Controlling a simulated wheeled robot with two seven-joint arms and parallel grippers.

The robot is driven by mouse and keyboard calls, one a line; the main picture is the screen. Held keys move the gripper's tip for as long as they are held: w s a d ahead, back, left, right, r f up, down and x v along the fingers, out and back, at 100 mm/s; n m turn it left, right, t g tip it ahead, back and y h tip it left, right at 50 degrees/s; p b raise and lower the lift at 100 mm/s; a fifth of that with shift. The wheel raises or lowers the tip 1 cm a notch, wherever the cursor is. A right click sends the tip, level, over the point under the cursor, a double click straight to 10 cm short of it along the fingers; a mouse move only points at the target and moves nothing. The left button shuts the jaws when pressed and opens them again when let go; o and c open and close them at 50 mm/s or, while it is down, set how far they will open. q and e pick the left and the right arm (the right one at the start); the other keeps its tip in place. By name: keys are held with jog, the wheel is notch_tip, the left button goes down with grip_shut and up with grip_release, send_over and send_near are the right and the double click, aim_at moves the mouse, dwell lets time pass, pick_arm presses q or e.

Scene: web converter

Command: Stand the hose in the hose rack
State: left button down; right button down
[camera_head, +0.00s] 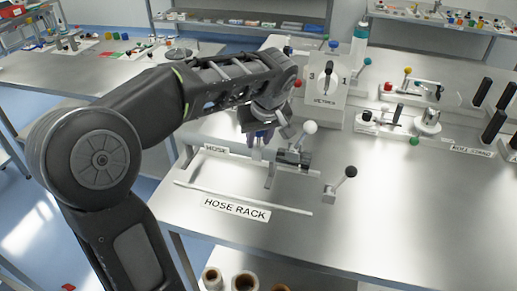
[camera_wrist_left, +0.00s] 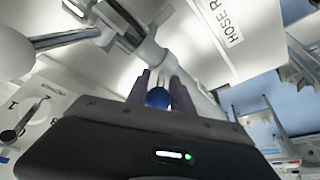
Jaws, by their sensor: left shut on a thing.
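My left gripper (camera_head: 262,138) reaches down over the bench, beside a metal clamp (camera_head: 292,158) with a white ball lever (camera_head: 310,127). In the left wrist view its fingers (camera_wrist_left: 165,92) are shut on a small blue piece (camera_wrist_left: 158,98), with a pale tube just beyond it. I cannot tell whether this piece belongs to the hose. A pale bar (camera_head: 245,198) lies behind the "HOSE RACK" label (camera_head: 235,208) near the bench's front edge. My right gripper is out of view.
A black ball lever (camera_head: 350,172) stands right of the rack bar. A dial block (camera_head: 325,85) stands behind the clamp. More levers and black handles (camera_head: 493,125) stand at the right. Rolls (camera_head: 245,281) sit below the front edge. The bench's front right is clear.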

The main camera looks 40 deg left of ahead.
aim_at(259, 148)
pick_arm(q)
jog(key=shift+f, duration=1.9)
jog(key=c, duration=1.1)
grip_release()
jog(key=v, duration=1.2)
